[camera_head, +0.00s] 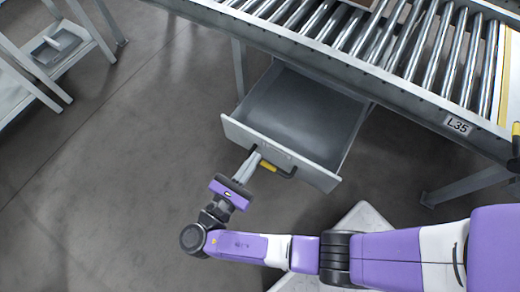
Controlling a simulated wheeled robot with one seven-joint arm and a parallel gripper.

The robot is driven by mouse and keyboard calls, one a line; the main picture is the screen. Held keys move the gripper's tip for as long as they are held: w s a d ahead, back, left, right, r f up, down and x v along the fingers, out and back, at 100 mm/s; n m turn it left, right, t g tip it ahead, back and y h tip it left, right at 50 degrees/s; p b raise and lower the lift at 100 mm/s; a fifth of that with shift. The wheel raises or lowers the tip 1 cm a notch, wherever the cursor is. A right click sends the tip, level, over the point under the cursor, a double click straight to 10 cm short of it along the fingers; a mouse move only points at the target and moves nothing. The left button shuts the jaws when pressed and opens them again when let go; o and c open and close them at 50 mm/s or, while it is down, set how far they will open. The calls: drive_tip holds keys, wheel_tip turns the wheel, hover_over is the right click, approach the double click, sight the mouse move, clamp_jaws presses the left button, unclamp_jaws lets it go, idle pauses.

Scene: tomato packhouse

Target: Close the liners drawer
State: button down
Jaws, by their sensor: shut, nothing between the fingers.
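The drawer (322,177) stands pulled out from under the roller conveyor, with its grey inside in view and empty. I cannot tell whether the fingertips touch the panel or handle. No label reading "liners" can be made out on the drawer.
The roller conveyor (425,95) with an L35 label (458,125) runs above the drawer. A conveyor leg (238,70) stands left of the drawer, and another support is at the right. A grey metal rack (85,45) is at the upper left. The floor (120,190) at left is clear.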

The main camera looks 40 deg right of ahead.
sight(266, 142)
drive_tip(key=shift+b+x, duration=0.55)
drive_tip(key=shift+x, duration=1.45)
drive_tip(key=shift+w+d+r+p, duration=0.1)
drive_tip(key=shift+d+p, duration=0.2)
drive_tip(key=shift+d, duration=0.15)
drive_tip(key=p+x, duration=0.3)
drive_tip(key=x, duration=2.6)
